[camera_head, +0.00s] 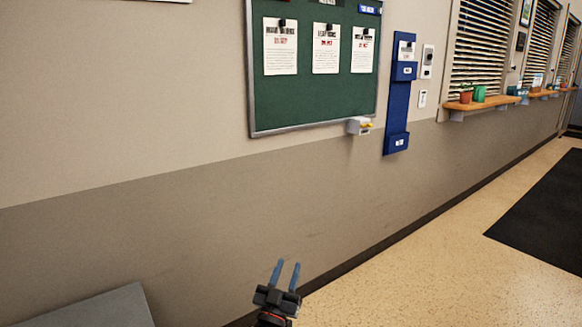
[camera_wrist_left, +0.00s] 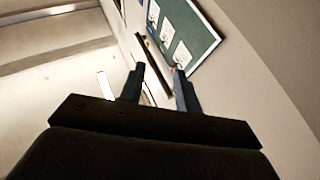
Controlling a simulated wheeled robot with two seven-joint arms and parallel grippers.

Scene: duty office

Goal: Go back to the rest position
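My left gripper (camera_head: 286,271) shows at the bottom middle of the head view, with its two blue fingers pointing up and apart. It is open, with nothing between the fingers. In the left wrist view the gripper (camera_wrist_left: 157,78) also shows its two dark fingers spread with a gap between them. The gripper is in front of the wall, below the green notice board (camera_head: 310,103), and appears to touch nothing. The notice board also shows in the left wrist view (camera_wrist_left: 187,22). My right gripper is in neither view.
Pinned papers hang on the board. A small white holder (camera_head: 359,126) and a blue wall rack (camera_head: 397,110) are beside it. Window ledges (camera_head: 480,104) with pots run along the wall. A grey surface (camera_head: 100,308) is at lower left. A dark mat (camera_head: 545,212) lies on open floor.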

